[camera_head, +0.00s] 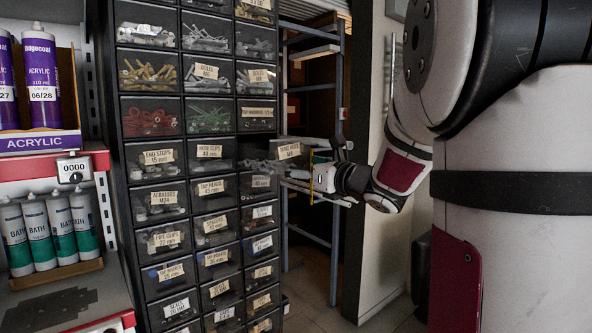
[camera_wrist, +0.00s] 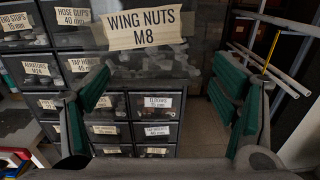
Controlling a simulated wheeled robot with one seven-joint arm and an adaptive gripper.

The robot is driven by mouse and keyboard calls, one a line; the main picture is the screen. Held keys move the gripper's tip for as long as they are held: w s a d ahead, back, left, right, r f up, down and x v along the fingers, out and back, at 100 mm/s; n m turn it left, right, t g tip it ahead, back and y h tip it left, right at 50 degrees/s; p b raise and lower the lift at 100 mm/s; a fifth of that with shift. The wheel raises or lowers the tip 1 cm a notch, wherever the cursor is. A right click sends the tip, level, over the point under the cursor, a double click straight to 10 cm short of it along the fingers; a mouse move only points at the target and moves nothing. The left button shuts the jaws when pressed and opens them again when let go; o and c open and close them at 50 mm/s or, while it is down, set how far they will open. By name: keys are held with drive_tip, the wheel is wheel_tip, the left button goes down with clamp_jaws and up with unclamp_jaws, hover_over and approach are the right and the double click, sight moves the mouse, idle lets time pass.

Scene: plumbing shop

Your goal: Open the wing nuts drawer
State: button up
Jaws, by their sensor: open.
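The wing nuts drawer carries a cream label (camera_head: 289,151) reading WING NUTS M8. In the head view the drawer stands out from the right column of the dark cabinet (camera_head: 115,160), with grey pieces (camera_head: 258,165) showing behind its front. In the wrist view its label (camera_wrist: 145,27) is large and close at the top; the front's upper edge is out of frame. My gripper (camera_head: 310,178) is just right of the drawer front. Its green-padded fingers (camera_wrist: 162,95) are spread wide in the wrist view, with nothing between them. I cannot tell whether they touch the drawer.
Other labelled drawers, such as elbows (camera_wrist: 158,103), sit flush below. A shelf with acrylic tubes (camera_head: 40,80) and bath sealant tubes (camera_head: 60,228) stands at left. A grey-blue metal rack (camera_head: 338,90) stands behind my gripper. Bare floor (camera_head: 308,275) shows below.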

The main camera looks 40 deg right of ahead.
drive_tip(key=shift+a, duration=0.2)
drive_tip(key=s, duration=1.2)
drive_tip(key=shift+d, duration=0.2)
drive_tip(key=shift+w, duration=0.1)
